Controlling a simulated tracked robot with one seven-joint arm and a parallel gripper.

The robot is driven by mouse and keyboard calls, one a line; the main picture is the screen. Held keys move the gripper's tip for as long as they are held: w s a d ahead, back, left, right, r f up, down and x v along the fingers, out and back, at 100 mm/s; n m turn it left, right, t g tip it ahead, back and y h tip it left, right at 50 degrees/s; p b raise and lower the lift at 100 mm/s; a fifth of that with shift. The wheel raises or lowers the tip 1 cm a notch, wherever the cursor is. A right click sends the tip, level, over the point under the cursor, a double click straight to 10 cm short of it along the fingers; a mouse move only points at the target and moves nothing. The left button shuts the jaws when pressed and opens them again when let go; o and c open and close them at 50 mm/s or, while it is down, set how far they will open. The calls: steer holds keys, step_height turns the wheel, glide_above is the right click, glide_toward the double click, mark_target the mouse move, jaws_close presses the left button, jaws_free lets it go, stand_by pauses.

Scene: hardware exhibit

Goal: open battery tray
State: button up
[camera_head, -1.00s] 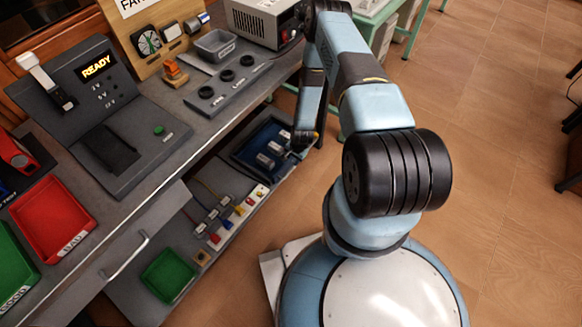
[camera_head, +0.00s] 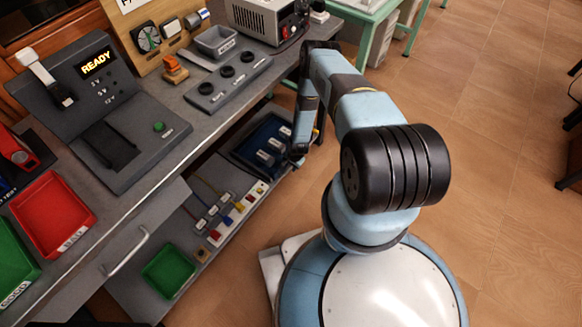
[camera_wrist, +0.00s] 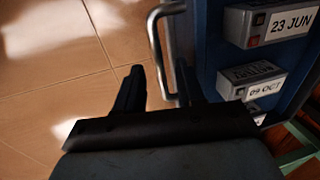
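The battery tray (camera_head: 240,152) is a dark blue drawer-like tray on the lower shelf under the bench. It holds several grey batteries (camera_head: 265,157). In the wrist view the blue tray (camera_wrist: 208,60) fills the right side, with batteries labelled 23 JUN (camera_wrist: 237,25) and 09 OCT (camera_wrist: 236,84). A silver bar handle (camera_wrist: 154,42) stands out from its front. My gripper (camera_wrist: 160,68) is open, its two dark fingers apart, with the lower part of the handle showing between them. Contact cannot be told. In the head view my arm's end is beside the tray's front, the fingers mostly hidden.
A row of connectors with coloured plugs (camera_head: 238,208) and a green bin (camera_head: 168,270) share the lower shelf. A drawer with a metal handle (camera_head: 128,252) is under the bench top. The bench edge overhangs the shelf. Open tiled floor (camera_head: 490,150) lies to the right.

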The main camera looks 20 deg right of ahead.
steer(key=shift+f, duration=0.45)
steer(key=shift+c, duration=0.5)
jaws_close()
